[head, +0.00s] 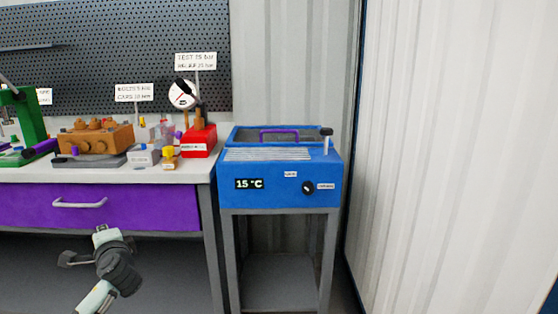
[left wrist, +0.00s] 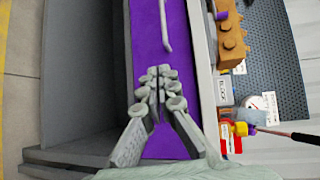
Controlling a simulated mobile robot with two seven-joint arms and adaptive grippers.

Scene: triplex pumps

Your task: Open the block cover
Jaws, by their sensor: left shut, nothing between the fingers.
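A blue cabinet (head: 262,188) on a grey stand has a display reading 15 °C and a black knob. On its top are a pale ribbed panel (head: 268,154) and, behind it, a blue part with a purple handle (head: 279,133). I cannot tell which part is the cover or how it sits. My left gripper (head: 105,236) is low in front of the workbench, left of the blue cabinet and apart from it. In the left wrist view its fingers (left wrist: 160,85) are together and empty in front of the purple drawer (left wrist: 163,28). My right gripper is not in view.
The workbench (head: 205,170) carries a brown pump block (head: 95,138), a green press (head: 28,115), a red box (head: 199,141) and a gauge (head: 181,95). A perforated panel (head: 120,60) stands behind. A pale corrugated wall (head: 450,150) closes off the right side.

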